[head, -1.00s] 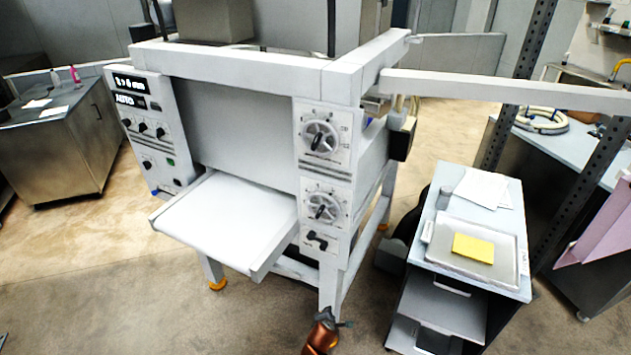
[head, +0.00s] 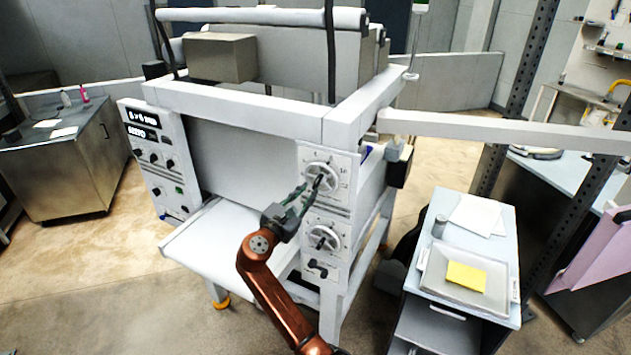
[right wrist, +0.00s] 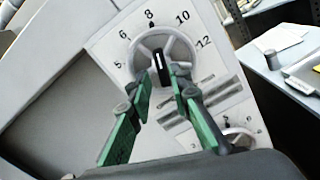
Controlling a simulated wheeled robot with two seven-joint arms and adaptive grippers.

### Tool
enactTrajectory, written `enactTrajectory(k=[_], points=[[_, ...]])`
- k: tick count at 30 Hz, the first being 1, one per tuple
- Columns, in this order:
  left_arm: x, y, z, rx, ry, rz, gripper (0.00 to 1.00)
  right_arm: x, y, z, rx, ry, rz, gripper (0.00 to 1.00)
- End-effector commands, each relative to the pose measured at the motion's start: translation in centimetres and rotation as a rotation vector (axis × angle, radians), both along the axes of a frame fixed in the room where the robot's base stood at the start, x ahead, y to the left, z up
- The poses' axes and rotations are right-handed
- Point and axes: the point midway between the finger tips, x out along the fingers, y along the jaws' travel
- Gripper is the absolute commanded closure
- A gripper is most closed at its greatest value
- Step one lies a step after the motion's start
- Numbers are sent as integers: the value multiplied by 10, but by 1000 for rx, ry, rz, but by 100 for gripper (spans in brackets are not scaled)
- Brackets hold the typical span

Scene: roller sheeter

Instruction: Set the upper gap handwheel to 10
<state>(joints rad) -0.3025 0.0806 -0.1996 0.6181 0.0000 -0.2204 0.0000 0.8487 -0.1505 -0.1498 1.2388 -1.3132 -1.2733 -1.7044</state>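The upper gap handwheel (head: 321,178) is a light grey dial on the sheeter's right front panel. In the right wrist view, the handwheel (right wrist: 172,46) has a black grip bar (right wrist: 160,68) with a white mark pointing near the 8. The printed scale reads 5, 6, 8, 10 and 12. My right gripper (head: 302,193) is at this handwheel. Its green fingers (right wrist: 164,88) are open, one on each side of the bar's lower end, with gaps visible. Contact cannot be told. My left gripper is not in view.
The lower handwheel (head: 322,238) sits just below, with a small black lever (head: 317,268) under it. The white feed table (head: 207,243) juts out left of my right arm. A cart (head: 428,283) with a tray and yellow block stands to the right.

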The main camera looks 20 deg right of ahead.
Motion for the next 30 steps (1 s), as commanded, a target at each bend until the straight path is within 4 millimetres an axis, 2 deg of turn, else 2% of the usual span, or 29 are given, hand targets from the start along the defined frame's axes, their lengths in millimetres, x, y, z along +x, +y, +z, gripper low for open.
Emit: enactTrajectory(k=[3,10,22,30], points=[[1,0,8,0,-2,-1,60,15,-15,2,0,1,-2,81],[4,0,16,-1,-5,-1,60,38,-35,1,1,0,-1,81],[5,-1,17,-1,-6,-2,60,44,-41,-1,4,0,2,81],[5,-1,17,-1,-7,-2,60,44,-41,-1,4,0,2,99]])
